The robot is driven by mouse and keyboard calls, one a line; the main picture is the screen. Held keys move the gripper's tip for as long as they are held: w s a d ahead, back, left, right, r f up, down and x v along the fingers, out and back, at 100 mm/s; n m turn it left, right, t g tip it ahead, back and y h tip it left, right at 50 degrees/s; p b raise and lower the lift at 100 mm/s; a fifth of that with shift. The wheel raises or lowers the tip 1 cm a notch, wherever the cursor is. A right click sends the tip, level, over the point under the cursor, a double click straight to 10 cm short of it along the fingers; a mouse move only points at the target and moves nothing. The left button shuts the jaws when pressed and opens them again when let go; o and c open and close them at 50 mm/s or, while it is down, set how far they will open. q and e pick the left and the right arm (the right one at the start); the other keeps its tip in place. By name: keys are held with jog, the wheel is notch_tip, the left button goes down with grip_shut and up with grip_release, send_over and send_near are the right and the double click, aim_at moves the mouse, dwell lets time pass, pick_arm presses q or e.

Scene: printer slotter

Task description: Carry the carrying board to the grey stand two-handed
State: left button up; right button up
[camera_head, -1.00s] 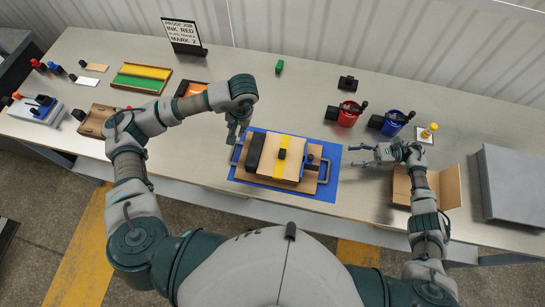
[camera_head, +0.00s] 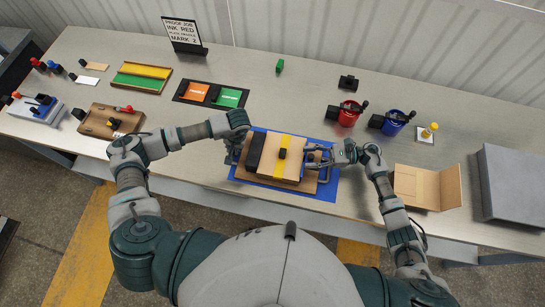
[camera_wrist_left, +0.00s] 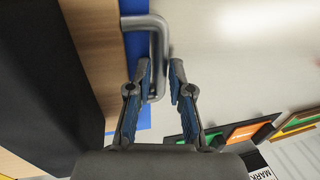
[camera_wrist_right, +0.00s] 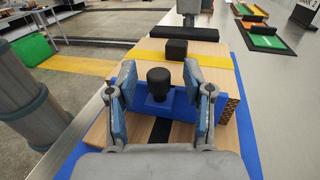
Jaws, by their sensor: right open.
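The wooden carrying board (camera_head: 300,185) lies on a blue mat (camera_head: 325,191). It bears a block with a yellow stripe (camera_head: 281,168), a black bar (camera_head: 255,152) and a blue piece with a black knob (camera_wrist_right: 158,85). My left gripper (camera_head: 231,158) is at the board's left end. In the left wrist view its open fingers (camera_wrist_left: 162,75) straddle the metal handle (camera_wrist_left: 158,40). My right gripper (camera_head: 318,157) is over the board's right end, its fingers (camera_wrist_right: 160,78) apart on either side of the knob; the right handle is largely hidden. The grey stand (camera_head: 512,190) is at the far right.
An open cardboard box (camera_head: 418,188) stands between the board and the grey stand. Red (camera_head: 348,115) and blue (camera_head: 393,124) cups stand behind, to the right. Orange and green pads (camera_head: 212,95) lie left of the board. The bench front edge is close.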

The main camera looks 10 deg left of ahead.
pick_arm(q)
jog(key=shift+f, duration=0.1)
jog(key=shift+c, duration=0.2)
pick_arm(e)
jog(key=shift+a, duration=0.1)
jog(key=shift+c, duration=0.2)
pick_arm(q)
grip_shut()
pick_arm(e)
jog(key=c, duration=0.4)
grip_shut()
jog(key=shift+r, duration=0.1)
